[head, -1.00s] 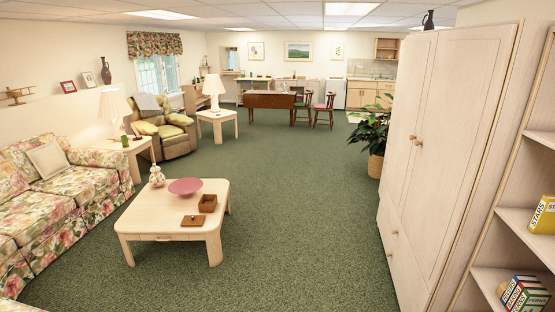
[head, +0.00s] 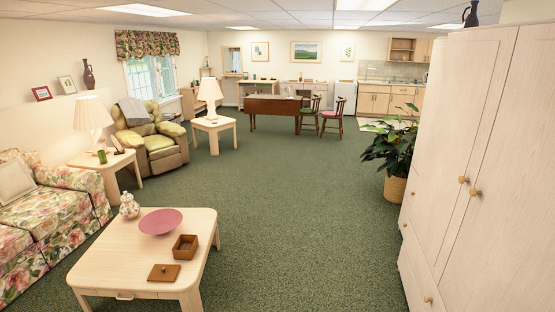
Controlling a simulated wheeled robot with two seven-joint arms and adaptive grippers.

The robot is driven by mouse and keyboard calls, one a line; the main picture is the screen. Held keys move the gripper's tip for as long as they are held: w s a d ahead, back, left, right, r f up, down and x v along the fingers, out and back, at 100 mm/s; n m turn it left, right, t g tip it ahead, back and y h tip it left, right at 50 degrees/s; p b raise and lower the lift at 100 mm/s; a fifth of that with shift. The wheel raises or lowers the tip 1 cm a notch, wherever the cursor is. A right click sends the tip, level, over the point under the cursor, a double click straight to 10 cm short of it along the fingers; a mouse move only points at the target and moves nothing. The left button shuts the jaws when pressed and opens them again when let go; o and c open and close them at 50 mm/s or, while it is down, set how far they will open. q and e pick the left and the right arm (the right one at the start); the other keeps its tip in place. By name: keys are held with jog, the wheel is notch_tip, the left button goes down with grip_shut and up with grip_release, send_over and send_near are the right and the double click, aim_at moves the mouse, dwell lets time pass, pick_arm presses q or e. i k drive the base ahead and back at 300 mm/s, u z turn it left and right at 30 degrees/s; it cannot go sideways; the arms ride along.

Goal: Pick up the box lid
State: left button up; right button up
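The box lid (head: 164,272) is a flat brown wooden piece with a small knob. It lies on the near part of the pale wooden coffee table (head: 112,262), at the lower left of the head view. The open brown box (head: 185,248) stands just beyond it to the right, apart from it. Neither of my grippers is in view.
A pink bowl (head: 160,222) and a patterned jar (head: 129,205) stand on the same table. A floral sofa (head: 55,210) is left of it, and a tall pale wardrobe (head: 470,170) stands at the right. Green carpet (head: 290,220) lies open between table and wardrobe.

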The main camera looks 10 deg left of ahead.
aim_at(163, 273)
jog(key=i, duration=1.75)
jog(key=u, duration=1.9)
jog(key=i, duration=1.3)
jog(key=u, duration=0.85)
